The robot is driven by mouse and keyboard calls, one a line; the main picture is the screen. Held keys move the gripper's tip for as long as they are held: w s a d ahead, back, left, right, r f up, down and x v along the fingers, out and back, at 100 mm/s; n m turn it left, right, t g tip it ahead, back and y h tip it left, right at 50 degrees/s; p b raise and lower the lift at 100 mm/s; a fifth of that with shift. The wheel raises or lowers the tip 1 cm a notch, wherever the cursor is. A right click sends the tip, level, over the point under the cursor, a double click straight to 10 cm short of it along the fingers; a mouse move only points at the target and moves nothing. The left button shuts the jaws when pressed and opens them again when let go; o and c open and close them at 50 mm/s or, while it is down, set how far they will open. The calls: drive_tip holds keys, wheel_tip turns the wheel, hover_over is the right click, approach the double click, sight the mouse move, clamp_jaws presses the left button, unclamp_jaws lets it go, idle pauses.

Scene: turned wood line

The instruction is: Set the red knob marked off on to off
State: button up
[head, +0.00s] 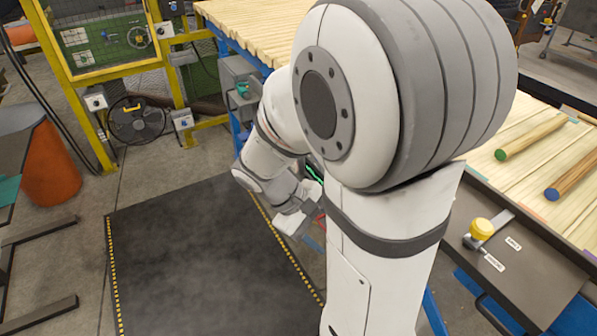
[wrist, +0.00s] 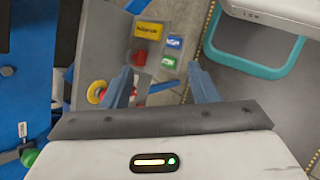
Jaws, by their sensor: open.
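In the wrist view, a grey panel shows small red parts near the left finger. One is a red knob-like piece (wrist: 138,57) below a yellow label (wrist: 148,31); its pointer and any off/on marking are too small to read. My gripper (wrist: 162,76) is open, its two blue fingers apart with nothing held between them. The left finger is close to the red piece in the picture; contact cannot be told. In the head view my gripper (head: 298,220) is low, beside the dark mat, and my arm hides most of the panel.
The panel also carries a blue label (wrist: 174,41), a green label (wrist: 168,63) and a yellow-ringed red button (wrist: 97,92). A teal handle (wrist: 272,72) lies at the right. A dark mat (head: 200,270) leaves free floor; a wood-covered table (head: 560,130) stands right.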

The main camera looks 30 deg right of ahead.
drive_tip(key=w+d+f+n+t+h+b, duration=0.25)
drive_tip(key=w+f+n+h, duration=0.2)
drive_tip(key=f, duration=0.35)
drive_tip(key=w+d+f+n+t+h+b, duration=0.1)
drive_tip(key=w+d+f+n+h+b, duration=0.3)
drive_tip(key=f, duration=0.5)
drive_tip(key=w+d+f+n+t+h+b, duration=0.25)
drive_tip(key=w+f+n+b, duration=0.2)
drive_tip(key=f, duration=0.35)
drive_tip(key=d+g, duration=0.1)
drive_tip(key=d, duration=0.6)
drive_tip(key=shift+s+d+n+h, duration=0.15)
drive_tip(key=shift+d+n+h, duration=0.15)
drive_tip(key=shift+d+n, duration=0.1)
drive_tip(key=shift+c, duration=0.4)
